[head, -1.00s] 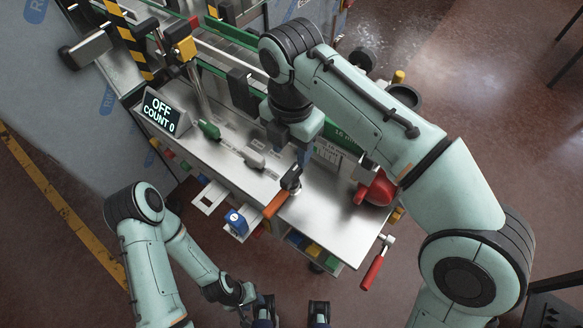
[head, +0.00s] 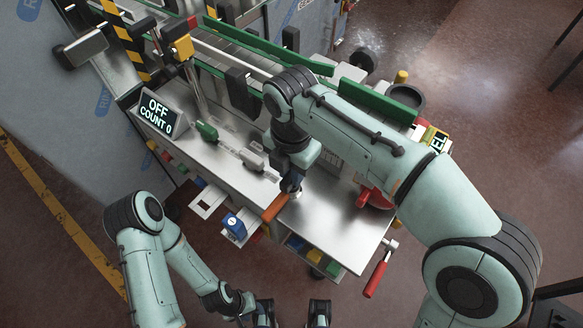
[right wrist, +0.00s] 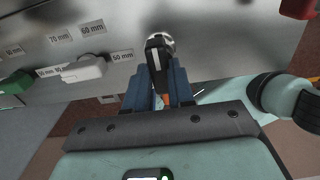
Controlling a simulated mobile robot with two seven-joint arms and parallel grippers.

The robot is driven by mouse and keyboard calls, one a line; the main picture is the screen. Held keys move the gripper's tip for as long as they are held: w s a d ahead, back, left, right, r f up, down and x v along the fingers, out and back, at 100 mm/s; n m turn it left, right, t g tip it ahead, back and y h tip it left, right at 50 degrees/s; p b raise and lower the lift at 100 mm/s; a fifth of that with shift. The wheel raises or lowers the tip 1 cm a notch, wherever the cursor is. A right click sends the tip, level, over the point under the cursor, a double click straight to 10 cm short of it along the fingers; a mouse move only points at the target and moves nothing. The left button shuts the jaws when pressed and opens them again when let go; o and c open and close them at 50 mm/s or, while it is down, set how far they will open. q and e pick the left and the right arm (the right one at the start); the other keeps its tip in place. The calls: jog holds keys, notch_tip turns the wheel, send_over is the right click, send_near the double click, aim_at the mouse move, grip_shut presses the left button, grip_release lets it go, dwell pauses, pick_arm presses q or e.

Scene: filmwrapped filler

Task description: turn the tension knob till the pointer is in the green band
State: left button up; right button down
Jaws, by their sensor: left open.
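A black knob-like part with a white line and a silver base (right wrist: 160,58) stands on the metal deck in the right wrist view. I cannot be sure that it is the tension knob. My right gripper (right wrist: 160,84) has its blue fingers on either side of it; whether they touch it is unclear. In the head view my right gripper (head: 291,184) is over the deck's front edge and mostly hides this part. No pointer or green band can be made out. My left gripper (head: 291,312) is open and empty at the bottom of the head view, away from the machine.
An orange handle (head: 275,208) sticks out near my right gripper. A red round part (head: 376,199) is to the right. Green (head: 206,131) and white (head: 252,159) sliders and a display reading OFF, COUNT 0 (head: 158,113) are to the left. A red-handled lever (head: 375,278) hangs in front.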

pick_arm(q)
jog(key=shift+r, duration=0.15)
pick_arm(e)
jog(key=m+p, duration=0.2)
jog(key=m, duration=0.1)
jog(key=shift+r+m, duration=0.15)
jog(key=shift+m, duration=0.15)
jog(key=m+p, duration=0.2)
jog(key=m, duration=0.1)
jog(key=shift+m, duration=0.3)
jog(key=m+p, duration=0.1)
jog(key=m, duration=0.3)
jog(key=shift+m, duration=0.3)
pick_arm(q)
jog(key=w+r+p, duration=0.1)
jog(key=w+r, duration=0.2)
jog(key=r, duration=0.3)
jog(key=shift+r, duration=0.3)
pick_arm(e)
jog(key=shift+m, duration=1.9)
jog(key=c, duration=1)
grip_release()
jog(key=shift+o, duration=0.2)
